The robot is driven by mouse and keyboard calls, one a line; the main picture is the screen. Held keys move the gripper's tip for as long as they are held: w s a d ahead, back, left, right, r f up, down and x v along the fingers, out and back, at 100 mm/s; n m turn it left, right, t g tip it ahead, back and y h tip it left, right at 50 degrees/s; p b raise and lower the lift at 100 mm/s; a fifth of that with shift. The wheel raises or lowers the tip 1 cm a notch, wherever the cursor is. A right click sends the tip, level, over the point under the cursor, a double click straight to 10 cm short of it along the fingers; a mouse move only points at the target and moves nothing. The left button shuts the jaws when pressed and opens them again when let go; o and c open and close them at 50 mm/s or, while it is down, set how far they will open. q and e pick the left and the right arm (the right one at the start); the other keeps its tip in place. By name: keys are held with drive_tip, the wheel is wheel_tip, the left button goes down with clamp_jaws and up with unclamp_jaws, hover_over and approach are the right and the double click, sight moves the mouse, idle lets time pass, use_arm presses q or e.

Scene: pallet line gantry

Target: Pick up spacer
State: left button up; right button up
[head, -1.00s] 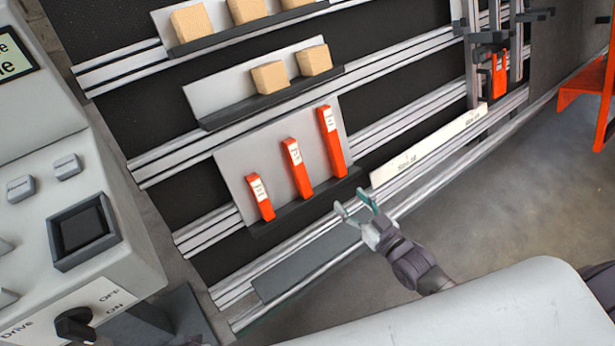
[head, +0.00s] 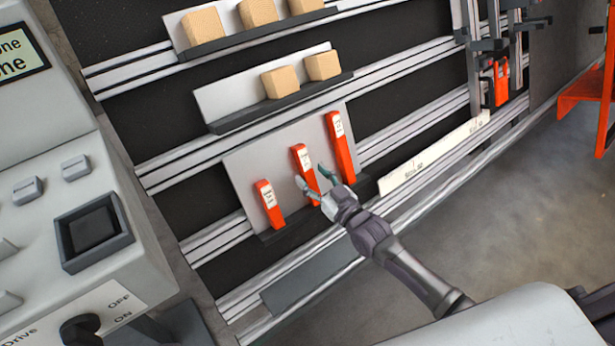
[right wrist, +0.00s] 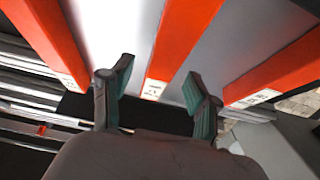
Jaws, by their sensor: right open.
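Three orange spacers with white labels stand on a shelf (head: 236,178): a short one (head: 268,205) at left, a middle one (head: 301,160), and a tall one (head: 341,150) at right. My right gripper (head: 312,181) is open in front of the middle spacer and hides part of its lower half. In the right wrist view, the middle spacer (right wrist: 181,48) runs between the two open green-padded fingers (right wrist: 158,95), with gaps on both sides. Other orange spacers flank it at left (right wrist: 42,35) and right (right wrist: 285,70). My left gripper is not in view.
Wooden blocks (head: 281,82) sit on the shelves above. A white label strip (head: 435,155) lies along the rail at right. A grey control box (head: 60,200) stands at left, and an orange frame (head: 585,88) at far right. Open floor lies at lower right.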

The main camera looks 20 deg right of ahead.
drive_tip(key=shift+w+a, duration=0.2)
drive_tip(key=shift+w, duration=0.4)
clamp_jaws()
drive_tip(key=shift+r, duration=0.15)
